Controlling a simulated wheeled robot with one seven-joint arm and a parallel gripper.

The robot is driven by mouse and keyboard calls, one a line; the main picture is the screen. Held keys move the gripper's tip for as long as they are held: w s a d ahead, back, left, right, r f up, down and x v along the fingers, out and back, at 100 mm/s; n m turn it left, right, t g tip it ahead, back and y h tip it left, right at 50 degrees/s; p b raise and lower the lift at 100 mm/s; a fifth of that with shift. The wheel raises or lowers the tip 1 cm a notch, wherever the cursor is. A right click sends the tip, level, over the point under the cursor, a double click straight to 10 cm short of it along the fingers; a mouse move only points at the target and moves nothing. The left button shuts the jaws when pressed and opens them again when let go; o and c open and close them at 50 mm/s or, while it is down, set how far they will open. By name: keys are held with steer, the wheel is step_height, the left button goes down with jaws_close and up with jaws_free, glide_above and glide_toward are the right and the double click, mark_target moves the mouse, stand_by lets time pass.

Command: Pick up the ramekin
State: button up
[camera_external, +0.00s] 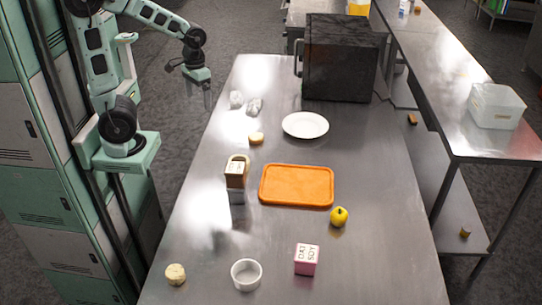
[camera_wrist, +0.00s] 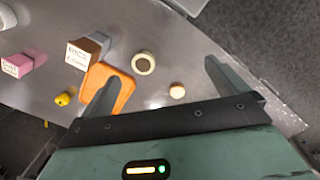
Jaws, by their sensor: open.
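The ramekin (camera_external: 246,274) is a small white round cup. It stands upright near the front edge of the steel table, left of a pink box (camera_external: 307,260). In the wrist view a white round thing, most likely the ramekin (camera_wrist: 7,17), is cut off at the top left corner. My gripper (camera_external: 199,95) is raised beyond the table's left edge, far from the ramekin. In the wrist view my gripper (camera_wrist: 160,78) has its fingers wide apart with nothing between them.
An orange tray (camera_external: 297,186), a brown-and-white box (camera_external: 236,175), a yellow fruit (camera_external: 339,217) and a white plate (camera_external: 305,125) lie on the table (camera_external: 370,270). A dark oven-like box (camera_external: 340,58) stands at the back. A pale round piece (camera_external: 176,274) lies left of the ramekin.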

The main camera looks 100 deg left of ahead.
steer(key=w+d+f+n+h+b, duration=0.1)
steer(key=w+d+n+h+b, duration=0.15)
steer(key=w+d, duration=0.6)
steer(key=w+d+f+n+h+b, duration=0.2)
steer(key=w+d+h, duration=0.2)
steer(key=w+d, duration=0.4)
steer(key=w+d+r+n+g+h+b, duration=0.1)
steer(key=w+d+r+g+h+b, duration=0.15)
steer(key=w+d, duration=0.4)
steer(key=w+d+r+n+g+h+b, duration=0.1)
steer(key=w+d+h+b, duration=0.2)
steer(key=d, duration=0.7)
steer(key=p, duration=0.4)
glide_toward(242, 287)
steer(key=shift+t+h, duration=0.25)
steer(key=shift+h, duration=0.05)
steer(key=shift+s+a+f+p+x, duration=0.1)
steer(key=shift+f+p+x, duration=0.15)
steer(key=shift+x, duration=0.75)
steer(key=shift+s+a+f+p+x, duration=0.1)
steer(key=shift+p+x, duration=0.3)
steer(key=shift+x, duration=0.65)
steer(key=shift+a+f+p+x, duration=0.1)
steer(key=shift+f+p+x, duration=0.15)
steer(key=shift+x, duration=0.75)
steer(key=shift+r, duration=0.1)
steer(key=c, duration=1.1)
